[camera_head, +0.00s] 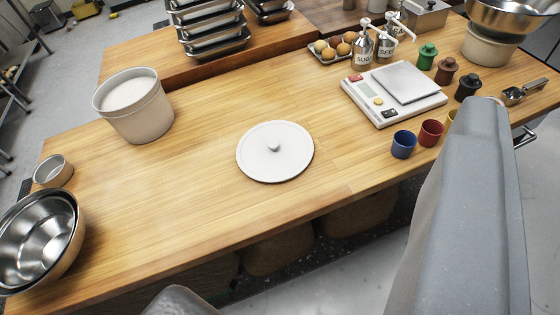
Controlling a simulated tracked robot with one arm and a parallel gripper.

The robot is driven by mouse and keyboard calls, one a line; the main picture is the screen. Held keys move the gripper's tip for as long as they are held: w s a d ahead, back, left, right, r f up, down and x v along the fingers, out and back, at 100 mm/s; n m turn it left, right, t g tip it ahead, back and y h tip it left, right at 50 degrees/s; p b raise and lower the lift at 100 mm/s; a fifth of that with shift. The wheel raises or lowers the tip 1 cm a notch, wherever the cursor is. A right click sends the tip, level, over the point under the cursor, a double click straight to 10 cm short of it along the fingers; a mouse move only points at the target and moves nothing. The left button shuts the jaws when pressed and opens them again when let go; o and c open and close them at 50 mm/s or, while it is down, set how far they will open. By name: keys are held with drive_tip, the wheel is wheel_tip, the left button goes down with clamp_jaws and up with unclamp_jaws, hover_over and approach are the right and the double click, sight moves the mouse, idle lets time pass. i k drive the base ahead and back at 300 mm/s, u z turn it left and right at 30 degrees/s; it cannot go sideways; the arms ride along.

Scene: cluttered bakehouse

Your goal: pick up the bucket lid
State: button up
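The bucket lid (272,158) is a flat white disc with a small round knob in its middle. It lies flat on the wooden table (215,205), near the front edge. A pale bucket (140,118) stands upright to its left, with no lid on it and something white inside. My gripper (333,197) shows as two grey fingers set wide apart, a large one at the right and a tip at the bottom left. It is open, with nothing held between the fingers. The lid is beyond the fingers and not touched. The right finger hides part of the table's front right.
Blue (403,145) and red (431,133) cups stand right of the lid, with a scale (394,95) behind them. Dispensers (363,50) and an egg tray (332,48) stand farther back. Steel bowls (38,240) and a small tin (53,171) are at left. Table around the lid is clear.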

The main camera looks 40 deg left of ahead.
sight(273, 152)
drive_tip(key=u, duration=0.15)
drive_tip(key=i, duration=0.95)
drive_tip(key=z, duration=0.1)
